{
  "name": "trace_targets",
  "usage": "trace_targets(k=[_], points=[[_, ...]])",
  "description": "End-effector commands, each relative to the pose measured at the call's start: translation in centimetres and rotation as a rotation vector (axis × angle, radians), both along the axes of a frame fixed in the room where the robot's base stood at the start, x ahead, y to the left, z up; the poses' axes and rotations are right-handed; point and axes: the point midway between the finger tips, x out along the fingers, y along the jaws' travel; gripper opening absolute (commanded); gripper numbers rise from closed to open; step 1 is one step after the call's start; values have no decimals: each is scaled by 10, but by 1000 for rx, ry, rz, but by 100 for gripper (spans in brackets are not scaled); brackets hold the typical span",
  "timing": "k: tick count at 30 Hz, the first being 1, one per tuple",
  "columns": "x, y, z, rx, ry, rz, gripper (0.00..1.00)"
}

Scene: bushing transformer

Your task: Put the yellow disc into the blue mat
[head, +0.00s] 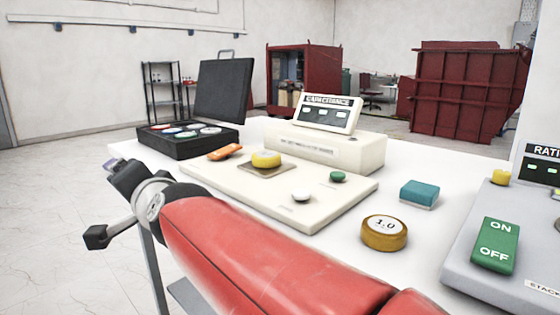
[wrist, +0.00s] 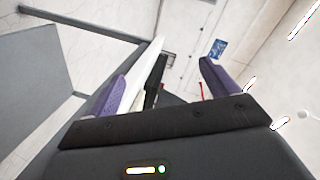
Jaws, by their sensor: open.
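A yellow disc (head: 384,233) marked 1.0 lies on the white table at the front right, apart from my gripper. A teal-blue block with a pale base (head: 419,193) lies behind it and a little to the right; it is the only blue mat-like thing on the open table. My gripper (head: 122,175) is out past the table's left edge, far left of both. In the wrist view my gripper (wrist: 168,82) shows two purple-padded fingers spread apart with nothing held between them. Neither the disc nor the blue block shows in the wrist view.
A cream panel (head: 325,205) with a yellow knob (head: 266,159), orange switch and small buttons stands mid-table, before a capacitance meter (head: 325,115). An open black case (head: 187,144) holds coloured discs. A grey device (head: 525,245) stands right. My red arm crosses the foreground.

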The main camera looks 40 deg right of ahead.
Motion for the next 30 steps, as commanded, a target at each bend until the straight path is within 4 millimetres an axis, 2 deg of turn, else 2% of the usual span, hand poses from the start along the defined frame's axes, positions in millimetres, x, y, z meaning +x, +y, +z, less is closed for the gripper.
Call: trace_targets(k=[1,3,5,6,8,9,12,15,18,21,25,30], points=[[25,-20,34,171,-121,-107,87],[46,-55,77,422,-295,-263,87],[56,-89,103,634,-444,-396,87],[60,-113,115,773,-544,-488,87],[60,-147,124,973,-694,-626,87],[58,-168,124,1101,-794,-721,87],[46,-208,108,1373,-1033,-956,87],[32,-226,79,1561,-1242,-1176,87],[21,-229,52,1670,-1401,-1356,87],[13,-225,34,1720,-1506,-1479,87],[8,-226,22,1738,-1567,-1553,87],[5,-242,15,1737,-1574,-1562,87]])
